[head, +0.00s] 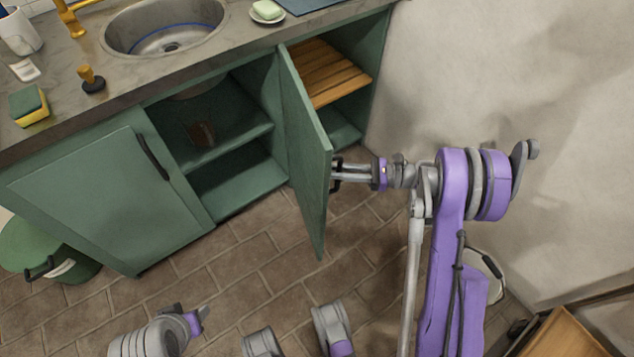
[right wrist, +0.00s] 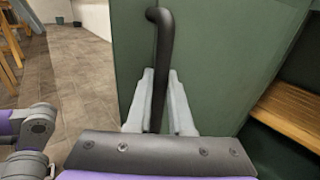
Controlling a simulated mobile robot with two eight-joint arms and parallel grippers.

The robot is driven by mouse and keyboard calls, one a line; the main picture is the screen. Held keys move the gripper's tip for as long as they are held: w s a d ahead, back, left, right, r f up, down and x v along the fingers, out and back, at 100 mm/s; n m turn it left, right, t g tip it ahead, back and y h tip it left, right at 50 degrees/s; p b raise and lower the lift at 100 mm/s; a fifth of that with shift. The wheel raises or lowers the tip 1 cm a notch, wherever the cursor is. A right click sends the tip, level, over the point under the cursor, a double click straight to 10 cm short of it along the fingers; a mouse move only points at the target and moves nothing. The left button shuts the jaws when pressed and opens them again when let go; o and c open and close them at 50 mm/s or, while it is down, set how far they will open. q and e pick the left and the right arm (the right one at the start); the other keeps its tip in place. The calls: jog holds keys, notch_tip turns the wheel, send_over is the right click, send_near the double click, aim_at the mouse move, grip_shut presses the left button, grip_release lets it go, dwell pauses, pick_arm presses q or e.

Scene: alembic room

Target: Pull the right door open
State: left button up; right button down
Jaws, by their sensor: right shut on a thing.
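The green right door (head: 305,150) stands swung out from the cabinet, seen nearly edge-on in the head view. Its dark handle (head: 336,174) is on the face towards my right arm. My right gripper (head: 338,172) is shut on this handle. In the right wrist view the black bar handle (right wrist: 160,60) runs down between the two fingers of the gripper (right wrist: 160,110), with the green door (right wrist: 220,60) behind it. My left gripper (head: 203,314) is low in the head view, away from the cabinet; its fingers are too small to tell apart.
The left door (head: 100,200) is shut. The open cabinet shows shelves (head: 235,180) and a wooden slatted board (head: 325,75). A green bin (head: 45,250) stands at the left. A wall (head: 500,80) rises on the right, and a wooden piece (head: 560,335) is at bottom right. Tiled floor (head: 255,250) is clear in front.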

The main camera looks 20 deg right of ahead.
jog(key=shift+s, duration=0.15)
jog(key=c, duration=0.8)
grip_release()
jog(key=shift+r, duration=0.1)
jog(key=shift+d, duration=0.1)
